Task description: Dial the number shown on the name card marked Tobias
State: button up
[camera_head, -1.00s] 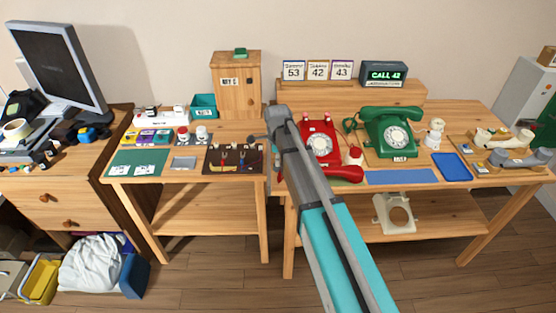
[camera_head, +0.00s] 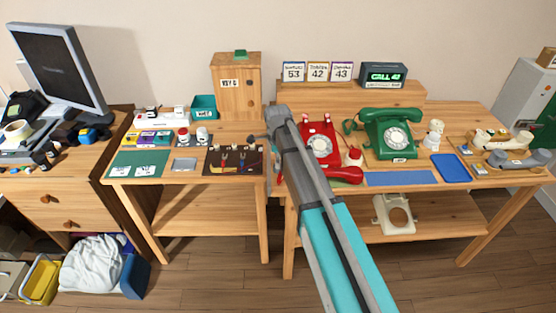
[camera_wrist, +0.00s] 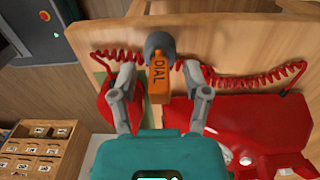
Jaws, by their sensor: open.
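The middle name card (camera_head: 318,71), which appears to read Tobias, shows 42 on the shelf. The red dial phone (camera_head: 322,150) stands right of my arm, its red handset (camera_head: 342,176) lying off the hook in front. The green dial phone (camera_head: 391,135) has its handset on top. In the wrist view my gripper (camera_wrist: 159,80) is open, its fingers either side of an orange tool (camera_wrist: 158,85) marked DIAL with a dark round end; the gaps look clear, though contact is hard to judge. The red phone (camera_wrist: 265,125) and its coiled cord are beyond. My arm hides the gripper in the head view.
Other cards read 53 (camera_head: 293,72) and 43 (camera_head: 342,71); a display (camera_head: 383,75) reads CALL 42. A dark tool mat (camera_head: 222,168) lies on the left table. A blue mat (camera_head: 401,178) and blue tray (camera_head: 450,167) lie near the right table's front.

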jog(key=shift+r+p, duration=2.5)
jog(key=shift+r, duration=0.15)
jog(key=shift+d+r, duration=0.25)
jog(key=d+r+t+p, duration=0.1)
jog(key=d+r+p, duration=0.2)
jog(key=d, duration=0.6)
jog(key=d+r+p, duration=0.4)
jog(key=d, duration=0.6)
jog(key=shift+w+t, duration=0.4)
jog(key=shift+s, duration=0.1)
jog(key=s+a+n+g, duration=0.1)
jog(key=s+a+n, duration=0.1)
jog(key=s+n, duration=0.7)
jog(key=s+a+n, duration=0.3)
jog(key=s+n, duration=0.6)
jog(key=s, duration=0.4)
jog(key=shift+s+f+g, duration=0.15)
jog(key=shift+s+g, duration=0.1)
jog(key=shift+g, duration=0.15)
